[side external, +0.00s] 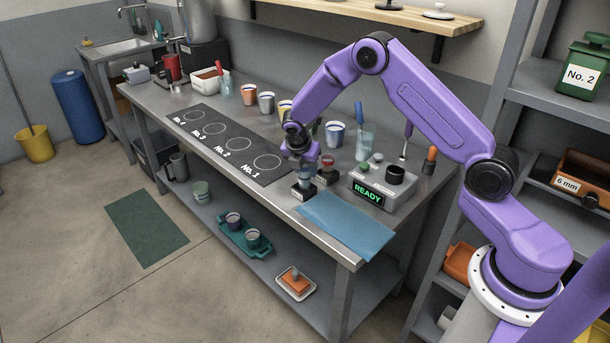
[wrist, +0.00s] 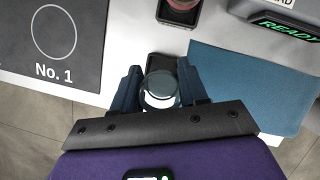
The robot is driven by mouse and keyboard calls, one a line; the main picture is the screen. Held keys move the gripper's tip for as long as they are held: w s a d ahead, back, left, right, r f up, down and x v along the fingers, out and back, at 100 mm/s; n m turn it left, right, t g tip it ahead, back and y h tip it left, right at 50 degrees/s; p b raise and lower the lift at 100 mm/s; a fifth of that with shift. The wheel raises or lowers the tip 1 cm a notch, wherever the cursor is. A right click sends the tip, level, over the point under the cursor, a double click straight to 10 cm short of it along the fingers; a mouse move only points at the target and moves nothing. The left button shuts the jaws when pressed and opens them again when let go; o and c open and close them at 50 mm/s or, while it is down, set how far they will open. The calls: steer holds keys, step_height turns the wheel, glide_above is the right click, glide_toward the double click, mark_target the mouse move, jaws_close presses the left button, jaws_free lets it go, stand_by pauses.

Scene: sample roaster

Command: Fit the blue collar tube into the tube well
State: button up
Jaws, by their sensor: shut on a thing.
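My gripper (wrist: 160,90) is shut on the blue collar tube (wrist: 160,86), seen almost end-on between the fingers in the wrist view. In the side view the gripper (side external: 302,163) points down near the table's front edge. The tube (side external: 304,179) shows below it, right over a small black block (side external: 303,192) that looks like a tube well. The block's far part (wrist: 162,61) shows beyond the tube in the wrist view. I cannot tell whether the tube's lower end is inside the block or just above it.
A red-topped tube (side external: 327,162) stands in a similar black block just behind. The grey READY unit (side external: 383,186) and a blue cloth (side external: 347,224) lie to the right. A black mat with numbered circles (side external: 228,145) is at left. Several cups stand behind it.

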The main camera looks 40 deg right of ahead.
mark_target(305, 176)
steer(key=shift+w+f, duration=0.1)
steer(key=shift+f, duration=1.3)
steer(key=shift+f, duration=0.15)
steer(key=o, duration=1.1)
steer(key=v, duration=1.1)
steer(key=s+v, duration=0.1)
steer(key=v, duration=0.5)
steer(key=shift+a, duration=0.25)
steer(key=s+a+r+m+y, duration=0.15)
steer(key=s+a, duration=0.25)
steer(key=s, duration=0.5)
steer(key=s+a+r+m+y, duration=0.1)
steer(key=s+a+r+m, duration=0.25)
steer(key=s, duration=0.55)
steer(key=s+d+m, duration=0.1)
steer(key=s, duration=0.5)
steer(key=s+d+m+g+y, duration=0.1)
steer(key=s+m, duration=0.1)
steer(key=s, duration=0.5)
steer(key=s+d+m+y, duration=0.1)
steer(key=s, duration=0.6)
steer(key=shift+s+f+m, duration=0.1)
steer(key=shift+m, duration=0.3)
